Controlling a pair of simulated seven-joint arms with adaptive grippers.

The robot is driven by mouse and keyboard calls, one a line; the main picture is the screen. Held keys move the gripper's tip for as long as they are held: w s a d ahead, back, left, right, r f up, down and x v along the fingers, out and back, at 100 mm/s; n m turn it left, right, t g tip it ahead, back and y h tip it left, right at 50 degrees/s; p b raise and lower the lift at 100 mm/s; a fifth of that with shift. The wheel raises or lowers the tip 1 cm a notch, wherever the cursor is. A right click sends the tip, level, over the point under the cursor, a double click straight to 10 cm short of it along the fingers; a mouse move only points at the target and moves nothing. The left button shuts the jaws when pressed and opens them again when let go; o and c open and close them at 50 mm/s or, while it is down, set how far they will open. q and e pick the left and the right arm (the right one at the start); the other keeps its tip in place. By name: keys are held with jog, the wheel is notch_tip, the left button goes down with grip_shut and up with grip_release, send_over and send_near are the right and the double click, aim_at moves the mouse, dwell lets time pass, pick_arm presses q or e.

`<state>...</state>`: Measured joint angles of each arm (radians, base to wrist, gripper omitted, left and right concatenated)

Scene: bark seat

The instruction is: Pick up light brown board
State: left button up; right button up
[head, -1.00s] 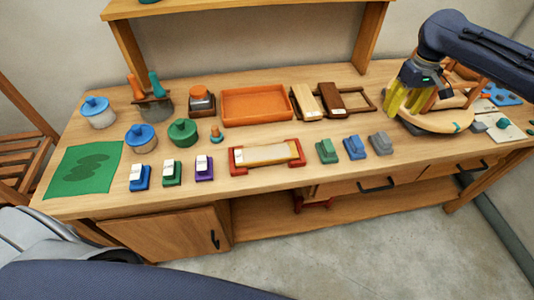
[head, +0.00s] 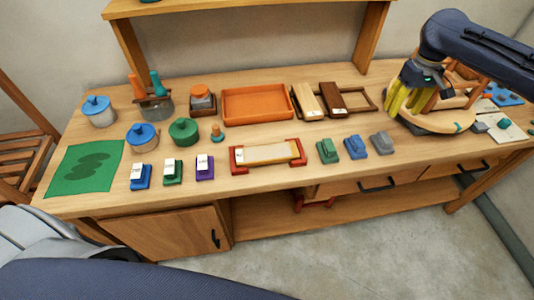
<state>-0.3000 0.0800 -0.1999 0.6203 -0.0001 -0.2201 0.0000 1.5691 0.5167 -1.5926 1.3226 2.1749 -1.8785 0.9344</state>
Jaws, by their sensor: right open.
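A light brown board (head: 308,101) lies beside a dark brown board (head: 332,98) in a wooden rack (head: 366,101) at the back middle of the bench. Another pale board (head: 268,153) lies across a red holder (head: 237,158) near the front edge. My right gripper (head: 405,106), with yellow fingers, is open over the round wooden stand at the right. It is apart from the boards, to their right. My left gripper does not show.
An orange tray (head: 257,118) stands left of the rack. Small coloured blocks line the front of the bench (head: 225,183). Lidded pots and a green mat (head: 85,167) are at the left. The round wooden stand (head: 437,122) has upright pegs.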

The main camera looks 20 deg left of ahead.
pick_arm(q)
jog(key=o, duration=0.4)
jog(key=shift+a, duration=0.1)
